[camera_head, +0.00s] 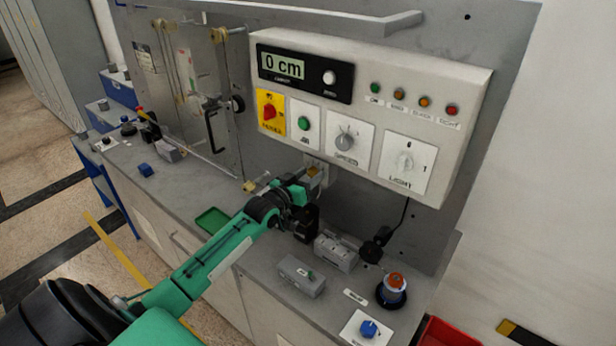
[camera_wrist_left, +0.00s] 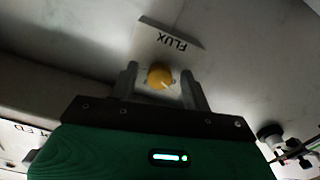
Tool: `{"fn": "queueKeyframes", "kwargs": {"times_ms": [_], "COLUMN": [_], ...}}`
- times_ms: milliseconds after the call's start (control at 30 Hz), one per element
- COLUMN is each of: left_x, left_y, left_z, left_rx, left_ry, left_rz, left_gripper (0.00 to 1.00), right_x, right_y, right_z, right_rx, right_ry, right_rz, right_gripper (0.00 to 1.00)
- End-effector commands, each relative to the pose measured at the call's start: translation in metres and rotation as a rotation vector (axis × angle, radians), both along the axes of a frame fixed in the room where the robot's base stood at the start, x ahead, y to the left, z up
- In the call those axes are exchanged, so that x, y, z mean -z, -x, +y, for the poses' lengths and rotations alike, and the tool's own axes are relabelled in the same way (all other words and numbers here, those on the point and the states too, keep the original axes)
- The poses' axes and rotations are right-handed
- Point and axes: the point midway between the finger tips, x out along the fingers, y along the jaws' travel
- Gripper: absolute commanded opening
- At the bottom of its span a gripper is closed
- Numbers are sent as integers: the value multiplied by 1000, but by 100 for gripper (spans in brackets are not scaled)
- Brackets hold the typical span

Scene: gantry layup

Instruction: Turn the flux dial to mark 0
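The flux dial is a round yellow knob (camera_wrist_left: 159,76) on a small pale plate lettered FLUX, which appears upside down in the left wrist view. A light line shows on the knob's lower right, but the small marks around it are too blurred to read. My left gripper (camera_wrist_left: 160,88) is open, with one finger on each side of the knob and visible gaps between. In the head view my left gripper (camera_head: 303,188) is at the wall under the control box, where the yellow knob (camera_head: 313,171) shows partly behind it. My right gripper is not in view.
The control box (camera_head: 460,75) above carries a display reading 0 cm, lamps, and a red-on-yellow switch. On the grey bench are a grey switch box (camera_head: 302,276), a red-topped button (camera_head: 395,282), a blue knob (camera_head: 369,328) and a green tray (camera_head: 212,220).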

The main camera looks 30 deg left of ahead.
Motion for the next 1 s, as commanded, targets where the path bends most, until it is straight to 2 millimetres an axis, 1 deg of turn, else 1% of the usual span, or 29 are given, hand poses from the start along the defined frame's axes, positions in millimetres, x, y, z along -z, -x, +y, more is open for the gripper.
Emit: {"fn": "queueKeyframes", "kwargs": {"times_ms": [167, 267, 367, 800, 1000], "left_x": [0, 2, 3, 3, 2], "left_y": [2, 9, 22, 97, 123], "left_z": [0, 1, 2, 7, 10], "left_rx": [0, 0, 0, 0, 0], "left_ry": [-1, -1, -2, 0, -1], "left_rz": [-1, 0, -1, 1, 1], "left_gripper": [49, 49, 49, 49, 49], "right_x": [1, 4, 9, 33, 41], "right_y": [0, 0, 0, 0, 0], "right_z": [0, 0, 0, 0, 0], "right_rx": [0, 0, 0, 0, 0], "right_ry": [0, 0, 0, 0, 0], "right_rz": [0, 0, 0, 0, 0], "right_gripper": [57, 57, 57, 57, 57]}}
